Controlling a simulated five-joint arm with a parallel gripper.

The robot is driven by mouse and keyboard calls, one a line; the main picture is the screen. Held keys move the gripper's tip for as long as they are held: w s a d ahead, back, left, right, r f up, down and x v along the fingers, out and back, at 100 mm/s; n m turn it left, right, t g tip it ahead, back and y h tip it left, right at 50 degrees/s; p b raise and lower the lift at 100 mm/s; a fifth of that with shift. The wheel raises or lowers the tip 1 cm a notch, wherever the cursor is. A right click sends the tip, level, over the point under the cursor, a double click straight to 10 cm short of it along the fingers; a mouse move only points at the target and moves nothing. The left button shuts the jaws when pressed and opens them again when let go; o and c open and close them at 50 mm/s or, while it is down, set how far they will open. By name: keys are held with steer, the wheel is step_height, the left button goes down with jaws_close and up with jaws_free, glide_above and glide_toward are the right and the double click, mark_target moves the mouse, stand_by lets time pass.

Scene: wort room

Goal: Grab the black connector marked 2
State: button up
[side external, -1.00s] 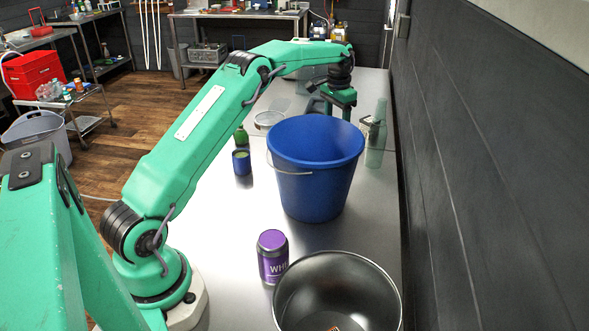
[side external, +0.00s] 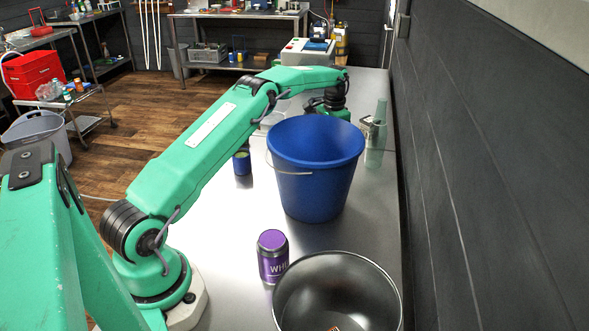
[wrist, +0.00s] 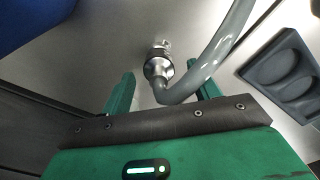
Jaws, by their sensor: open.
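No black connector with a readable 2 can be made out. In the wrist view, a silvery metal connector (wrist: 158,66) with dark parts sits on the end of a thick grey hose (wrist: 212,66); no marking is legible on it. My gripper (wrist: 167,80) is open, with one green finger on each side of the hose end. I cannot tell how far the connector is from the fingers in depth. In the side view my gripper is low behind the blue bucket (side external: 315,175), which hides the fingertips.
A dark tray with rounded recesses (wrist: 285,75) lies right in the wrist view. In the side view, a pale green bottle (side external: 375,150) stands right of the bucket; a purple jar (side external: 272,255) and metal bowl (side external: 338,300) stand in front. A box with a red button (side external: 307,50) is behind.

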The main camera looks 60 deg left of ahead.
steer(key=shift+f, duration=0.1)
steer(key=shift+s+d+f, duration=0.1)
steer(key=shift+f, duration=2.4)
steer(key=c, duration=1.1)
steer(key=shift+r, duration=0.15)
steer(key=shift+r, duration=4.9)
